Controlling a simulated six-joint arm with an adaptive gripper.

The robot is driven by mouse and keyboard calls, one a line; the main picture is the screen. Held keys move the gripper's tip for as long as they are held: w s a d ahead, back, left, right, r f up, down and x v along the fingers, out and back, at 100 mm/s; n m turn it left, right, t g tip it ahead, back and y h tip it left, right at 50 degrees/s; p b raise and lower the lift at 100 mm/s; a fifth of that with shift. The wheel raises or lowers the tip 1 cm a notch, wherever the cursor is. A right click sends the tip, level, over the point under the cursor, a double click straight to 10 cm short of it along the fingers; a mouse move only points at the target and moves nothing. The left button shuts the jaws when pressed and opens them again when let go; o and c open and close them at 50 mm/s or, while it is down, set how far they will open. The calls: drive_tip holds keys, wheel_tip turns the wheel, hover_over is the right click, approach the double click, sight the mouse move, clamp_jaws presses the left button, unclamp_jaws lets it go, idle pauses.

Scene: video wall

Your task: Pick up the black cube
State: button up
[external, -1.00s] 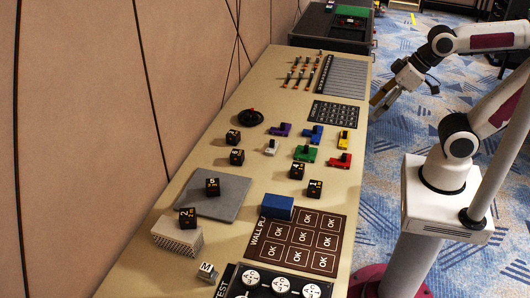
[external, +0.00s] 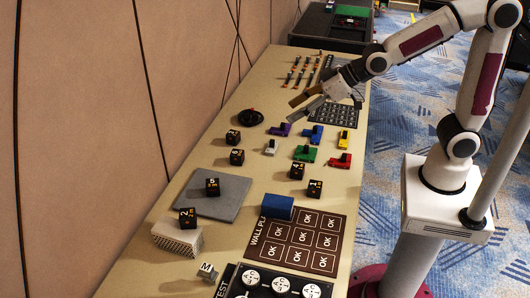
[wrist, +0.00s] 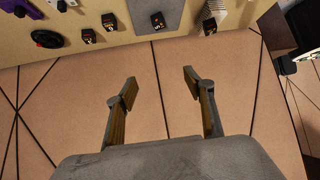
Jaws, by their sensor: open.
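Several black cubes with orange and white markings are on the table. In the external view, one stands on a pale ridged block (external: 178,238), cube 2 (external: 188,217). Cube 5 (external: 212,187) is on a grey pad (external: 228,205). Cube 1 (external: 315,189) and another cube (external: 297,171) are near the middle, and two more (external: 237,157) (external: 233,136) are at the left edge. My gripper (external: 293,111) is open and empty above the table's far half, beyond the cubes. In the wrist view its fingers (wrist: 160,82) are apart, with cubes (wrist: 158,20) near the top.
Purple, blue, green, yellow and red pieces (external: 305,153) lie right of a black wheel (external: 250,117). A blue block (external: 279,206) stands beside a brown OK board (external: 315,240). The panelled wall (external: 80,150) borders the table's left side.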

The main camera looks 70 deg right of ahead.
drive_tip(key=w+a+f+n+t+y, duration=0.1)
drive_tip(key=w+a+f+t, duration=0.1)
drive_tip(key=w+a+f, duration=0.5)
drive_tip(key=w+a+f+t+y, duration=0.1)
drive_tip(key=w+a+f, duration=0.1)
drive_tip(key=w+a, duration=0.45)
drive_tip(key=n+t+y, duration=0.2)
drive_tip(key=t+y, duration=0.1)
drive_tip(key=t, duration=0.1)
approach(195, 214)
drive_tip(key=shift+w, duration=0.45)
drive_tip(key=shift+x, duration=1.25)
drive_tip(key=shift+w, duration=0.1)
drive_tip(key=shift+x, duration=2.55)
